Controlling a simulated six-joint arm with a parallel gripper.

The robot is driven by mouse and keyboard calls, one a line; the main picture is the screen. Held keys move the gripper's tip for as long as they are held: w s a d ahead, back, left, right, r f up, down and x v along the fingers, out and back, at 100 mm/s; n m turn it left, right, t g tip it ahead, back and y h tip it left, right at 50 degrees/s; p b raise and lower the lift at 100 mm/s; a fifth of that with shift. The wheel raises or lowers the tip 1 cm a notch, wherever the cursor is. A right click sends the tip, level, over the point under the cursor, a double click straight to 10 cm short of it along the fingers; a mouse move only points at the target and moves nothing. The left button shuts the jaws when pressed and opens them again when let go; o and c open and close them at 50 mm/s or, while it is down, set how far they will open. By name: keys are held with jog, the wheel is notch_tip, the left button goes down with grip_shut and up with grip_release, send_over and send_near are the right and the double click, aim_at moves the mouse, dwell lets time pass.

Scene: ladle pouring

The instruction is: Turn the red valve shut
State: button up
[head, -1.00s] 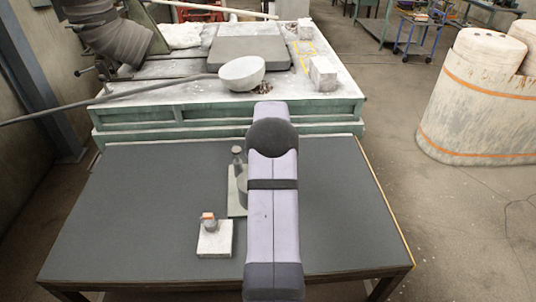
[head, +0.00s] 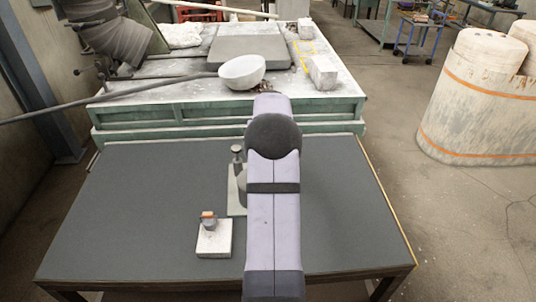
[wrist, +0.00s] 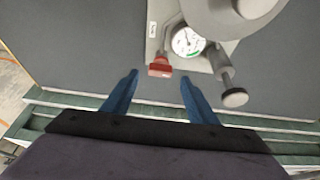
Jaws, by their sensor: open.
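The red valve handle (wrist: 160,67) shows in the wrist view on a grey fixture plate (wrist: 153,38), beside a round white-faced gauge (wrist: 187,41). My gripper (wrist: 159,79) has two blue fingers spread apart, one to each side of the handle in the picture. The handle appears just beyond the fingertips, with nothing held; I cannot tell the exact depth gap. In the head view my arm covers the handle and the gripper.
A dark-capped knob (wrist: 235,97) sticks out of the fixture near the right finger. A white block (head: 214,240) with a small orange-topped part (head: 208,217) stands on the dark table (head: 130,210). The table's left side is clear. A bowl (head: 242,71) sits on the bench behind.

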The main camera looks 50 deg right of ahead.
jog(key=shift+b+v, duration=0.65)
jog(key=shift+v, duration=1.5)
jog(key=s+a+r+m+g+p, duration=0.25)
jog(key=s+a+r+p, duration=0.2)
jog(key=s, duration=0.35)
jog(key=a+f+n+y+b, duration=0.1)
jog(key=a+f+n, duration=0.2)
jog(key=a, duration=0.9)
jog(key=a+f+n+y+b, duration=0.1)
jog(key=a+f+n, duration=0.25)
jog(key=a, duration=0.85)
jog(key=s+a+f+n+y+b, duration=0.1)
jog(key=s+a+f+n, duration=0.2)
jog(key=s+a, duration=0.35)
jog(key=s+a+f+n+b, duration=0.2)
jog(key=s+a+f, duration=0.1)
jog(key=a, duration=0.6)
notch_tip(320, 180, down, 34)
jog(key=b, duration=3.3)
jog(key=shift+r+g, duration=0.15)
jog(key=shift+g, duration=0.2)
